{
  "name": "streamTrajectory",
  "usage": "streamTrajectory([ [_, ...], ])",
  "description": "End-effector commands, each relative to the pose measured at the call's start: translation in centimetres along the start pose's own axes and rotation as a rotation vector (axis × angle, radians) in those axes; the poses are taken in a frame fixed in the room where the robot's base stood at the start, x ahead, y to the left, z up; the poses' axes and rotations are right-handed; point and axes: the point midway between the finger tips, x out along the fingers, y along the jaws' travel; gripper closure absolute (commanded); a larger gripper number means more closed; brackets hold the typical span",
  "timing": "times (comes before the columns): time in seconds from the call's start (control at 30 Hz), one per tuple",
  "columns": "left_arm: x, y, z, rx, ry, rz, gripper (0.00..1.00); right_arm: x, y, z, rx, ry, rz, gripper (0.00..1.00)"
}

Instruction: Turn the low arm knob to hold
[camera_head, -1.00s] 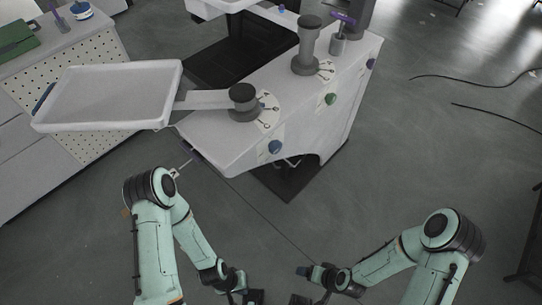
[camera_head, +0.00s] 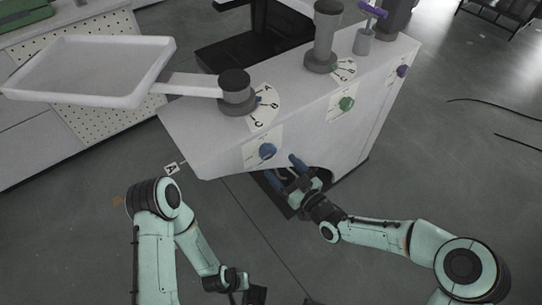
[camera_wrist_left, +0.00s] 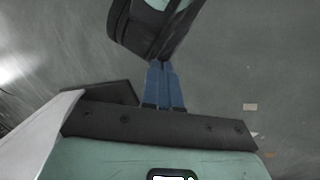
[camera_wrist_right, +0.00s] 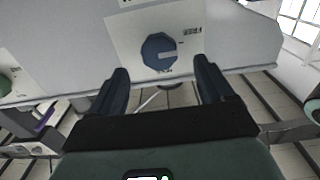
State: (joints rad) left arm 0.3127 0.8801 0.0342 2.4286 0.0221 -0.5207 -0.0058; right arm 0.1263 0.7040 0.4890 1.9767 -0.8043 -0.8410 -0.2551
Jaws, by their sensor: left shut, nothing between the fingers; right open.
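A blue knob (camera_head: 267,151) sits on a white label plate on the front of the white cabinet (camera_head: 215,135), below the arm bearing the tray. In the right wrist view the blue knob (camera_wrist_right: 159,52) shows a pale pointer mark toward the right; small labels stand at its upper right and below, too small to read surely. My right gripper (camera_head: 285,169) is open, just right of and below the knob in the head view. In its wrist view the fingers (camera_wrist_right: 161,72) stand either side of the knob, apart from it. My left gripper (camera_wrist_left: 161,66) is shut and empty, low over the floor.
A green knob (camera_head: 346,103) and a purple knob (camera_head: 402,71) sit farther right along the cabinet. A white tray (camera_head: 150,98) on the low arm reaches left from a dark column (camera_head: 236,92). Another dark column (camera_head: 323,38) stands behind. Open floor lies in front.

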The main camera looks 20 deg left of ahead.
Motion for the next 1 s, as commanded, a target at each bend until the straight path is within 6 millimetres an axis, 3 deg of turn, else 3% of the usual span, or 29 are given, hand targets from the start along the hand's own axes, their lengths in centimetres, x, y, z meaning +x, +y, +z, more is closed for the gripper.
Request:
streamTrajectory([
  [0.1, 0.4, -0.1, -0.5, -0.001, 0.013, -0.001, 1.0, 2.5, -0.1, 0.1, 0.001, 0.001, -0.002, 0.19],
  [0.3, 0.7, -0.3, -1.0, -0.002, 0.029, -0.002, 1.0, 5.3, 0.0, 0.2, 0.002, -0.002, 0.0, 0.19],
  [0.73, 0.8, -0.3, -1.2, -0.002, 0.034, -0.002, 1.0, 6.3, 0.0, 0.1, 0.002, -0.003, 0.001, 0.19],
  [0.77, 0.8, -0.3, -1.2, -0.002, 0.034, -0.002, 1.0, 6.3, 0.0, 0.1, 0.002, -0.003, 0.001, 0.26],
  [0.9, 0.8, -0.3, -1.2, -0.002, 0.034, -0.002, 1.0, 6.3, 0.0, 0.1, 0.002, -0.003, 0.001, 0.71],
  [1.0, 0.8, -0.3, -1.2, -0.002, 0.034, -0.002, 1.0, 6.3, 0.0, 0.1, 0.002, -0.003, 0.001, 0.73],
])
